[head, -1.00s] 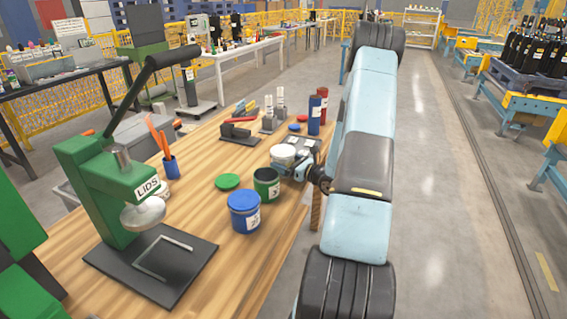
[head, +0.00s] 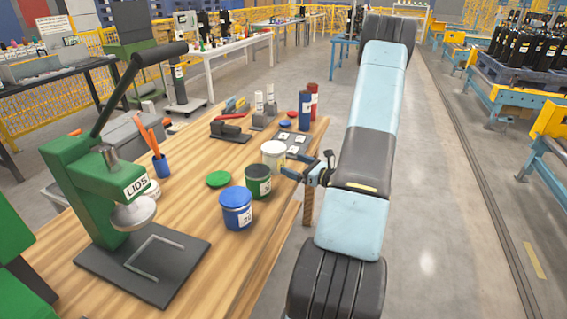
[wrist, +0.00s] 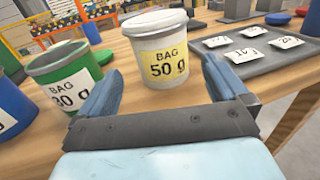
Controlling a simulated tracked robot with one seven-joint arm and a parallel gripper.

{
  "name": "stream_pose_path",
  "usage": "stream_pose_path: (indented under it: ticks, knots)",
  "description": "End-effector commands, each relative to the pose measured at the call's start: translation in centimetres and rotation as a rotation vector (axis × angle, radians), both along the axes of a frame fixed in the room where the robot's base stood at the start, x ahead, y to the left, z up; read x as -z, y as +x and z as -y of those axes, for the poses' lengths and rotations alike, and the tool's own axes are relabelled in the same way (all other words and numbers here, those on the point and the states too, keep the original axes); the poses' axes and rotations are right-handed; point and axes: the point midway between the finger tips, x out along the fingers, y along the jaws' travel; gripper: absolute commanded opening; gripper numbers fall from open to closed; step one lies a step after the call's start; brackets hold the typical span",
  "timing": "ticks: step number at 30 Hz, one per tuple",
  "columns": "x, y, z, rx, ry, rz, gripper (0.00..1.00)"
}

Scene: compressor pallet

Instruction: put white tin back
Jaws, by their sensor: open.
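The white tin (head: 274,155) stands upright on the wooden bench, behind the green tin (head: 258,181) and beside a dark tray of small packets. In the wrist view the white tin (wrist: 163,52) has a white top and a yellow label reading "BAG 50 g". My gripper (head: 301,170) is at the bench's right edge, to the right of the tin. In the wrist view my gripper (wrist: 155,85) is open and empty, its fingers pointing toward the tin, one to each side of it in the picture. The tin appears just beyond the fingertips, apart from them.
The blue tin (head: 236,208) stands in front of the green one, and a green lid (head: 219,179) lies flat nearby. The packet tray (wrist: 255,64) is right of the white tin. A green press (head: 95,185) stands at left. Red and blue cylinders stand at the back.

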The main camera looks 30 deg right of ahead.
Motion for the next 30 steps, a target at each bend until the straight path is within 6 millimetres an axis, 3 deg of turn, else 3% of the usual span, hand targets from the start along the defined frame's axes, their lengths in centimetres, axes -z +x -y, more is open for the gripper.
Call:
stream_pose_path:
  ticks: [8,13,21,30]
  knots:
    - [0.0,-2.6,1.0,-0.001,0.000,0.000,1.00]
    - [-1.7,-2.4,-0.5,-0.070,-0.039,0.009,1.00]
    - [-7.7,-2.1,-7.7,-0.365,-0.217,0.037,1.00]
    - [-13.6,-4.7,-16.1,-0.723,-0.491,0.076,1.00]
